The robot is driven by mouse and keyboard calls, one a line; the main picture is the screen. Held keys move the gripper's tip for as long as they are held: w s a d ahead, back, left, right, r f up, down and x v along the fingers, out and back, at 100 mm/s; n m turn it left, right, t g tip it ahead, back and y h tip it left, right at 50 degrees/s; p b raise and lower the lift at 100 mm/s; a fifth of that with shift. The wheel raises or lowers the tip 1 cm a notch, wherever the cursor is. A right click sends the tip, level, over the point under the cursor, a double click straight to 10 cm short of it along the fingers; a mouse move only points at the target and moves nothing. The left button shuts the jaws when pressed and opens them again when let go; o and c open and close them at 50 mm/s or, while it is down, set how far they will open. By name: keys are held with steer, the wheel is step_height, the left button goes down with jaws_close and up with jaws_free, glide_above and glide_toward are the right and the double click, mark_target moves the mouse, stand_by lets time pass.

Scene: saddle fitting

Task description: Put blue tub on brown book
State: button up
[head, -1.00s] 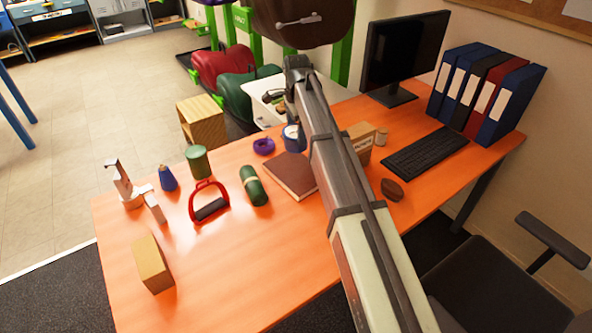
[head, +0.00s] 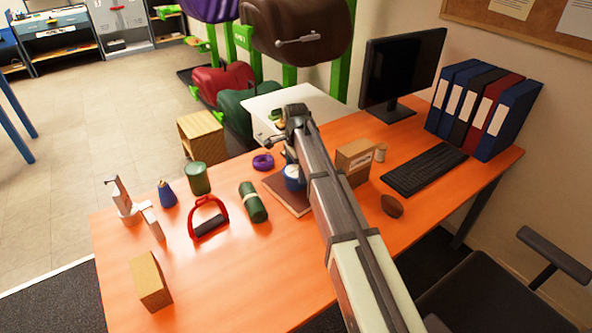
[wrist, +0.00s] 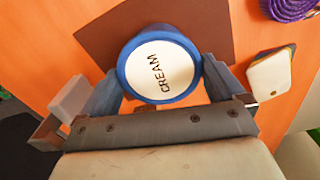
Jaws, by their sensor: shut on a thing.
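My gripper is shut on the tub's sides. In the head view my arm partly covers the tub. The brown book (head: 287,198) lies flat on the orange desk, and it also shows behind the tub in the wrist view (wrist: 105,25). The tub is over the book's right part in the head view. I cannot tell whether it touches the cover.
A purple ring (head: 263,162) and a green roll (head: 252,202) lie left of the book. A brown box (head: 354,163) stands to its right, with a brown oval object (head: 392,206) nearby. A red-handled stirrup (head: 208,218) is further left.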

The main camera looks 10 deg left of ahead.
mark_target(296, 170)
steer(key=shift+f, duration=0.4)
steer(key=shift+f, duration=0.1)
steer(key=o, duration=0.8)
steer(key=shift+o, duration=0.2)
step_height(296, 170, up, 12)
